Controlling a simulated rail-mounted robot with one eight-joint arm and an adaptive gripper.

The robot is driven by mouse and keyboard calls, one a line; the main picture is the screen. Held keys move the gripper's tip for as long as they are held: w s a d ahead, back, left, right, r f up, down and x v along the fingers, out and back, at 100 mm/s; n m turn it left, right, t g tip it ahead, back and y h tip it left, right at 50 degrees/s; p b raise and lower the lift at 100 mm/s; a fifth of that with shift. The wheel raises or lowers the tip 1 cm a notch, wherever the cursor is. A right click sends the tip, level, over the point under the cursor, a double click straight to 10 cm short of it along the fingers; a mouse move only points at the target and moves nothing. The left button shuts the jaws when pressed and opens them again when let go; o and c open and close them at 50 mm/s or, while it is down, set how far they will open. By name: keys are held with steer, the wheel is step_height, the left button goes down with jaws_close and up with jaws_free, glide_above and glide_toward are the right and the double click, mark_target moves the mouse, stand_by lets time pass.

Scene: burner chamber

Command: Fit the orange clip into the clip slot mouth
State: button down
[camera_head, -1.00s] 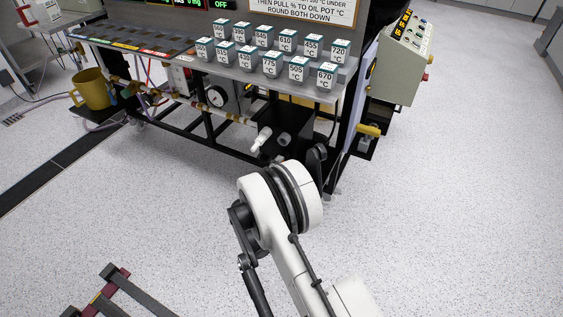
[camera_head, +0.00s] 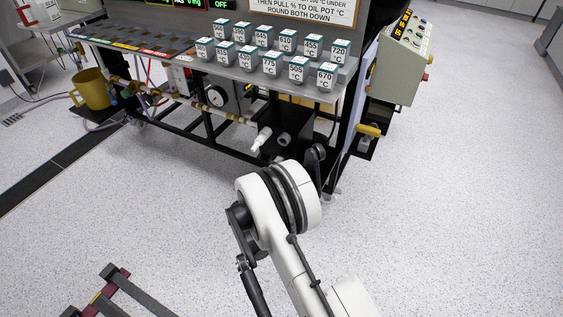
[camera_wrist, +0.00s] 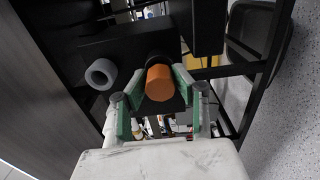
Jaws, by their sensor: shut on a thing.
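The orange clip (camera_wrist: 159,82) shows in the wrist view as a short orange cylinder between the green-padded fingers of my gripper (camera_wrist: 157,90). My gripper is shut on it. A dark round rim (camera_wrist: 158,59) lies just behind the clip's far end, against a black block (camera_wrist: 125,50); this may be the slot mouth. The clip covers most of it, and I cannot tell whether the clip is inside it or only in front. In the head view, my arm hides the gripper and the clip.
A grey hollow tube (camera_wrist: 100,74) sticks out left of the clip. Black frame bars (camera_wrist: 245,68) stand to the right. In the head view, a shelf of labelled blocks (camera_head: 270,63) is above the black box, and a mustard mug (camera_head: 92,89) is at far left. The right floor is clear.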

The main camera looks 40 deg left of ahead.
steer(key=s, duration=0.4)
steer(key=shift+s+d, duration=0.3)
steer(key=shift+d, duration=0.1)
steer(key=shift+a+r, duration=0.1)
